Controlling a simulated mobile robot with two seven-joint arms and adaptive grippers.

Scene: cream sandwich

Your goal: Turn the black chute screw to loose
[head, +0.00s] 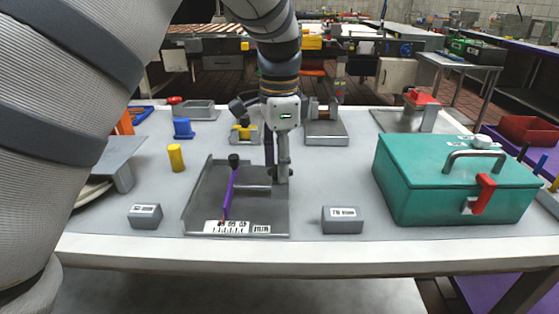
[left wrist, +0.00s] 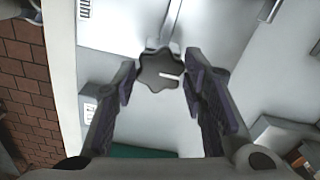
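The black chute screw (left wrist: 158,72) is a dark, lobed knob with a white mark on its right side, seen in the left wrist view. My left gripper (left wrist: 160,64) is open, with one finger on each side of the knob. There is a gap at the left finger; at the right finger I cannot tell whether it touches. In the head view my left gripper (head: 278,172) points down at the right side of a grey metal tray (head: 205,205), largely hiding the screw. My right gripper is not in view.
A purple lever (head: 229,193) with a black knob stands in the tray. Small grey labelled blocks (head: 145,215) (head: 342,220) flank it. A teal toolbox (head: 440,185) with a red latch stands to the right. A yellow cylinder (head: 176,158) stands to the left.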

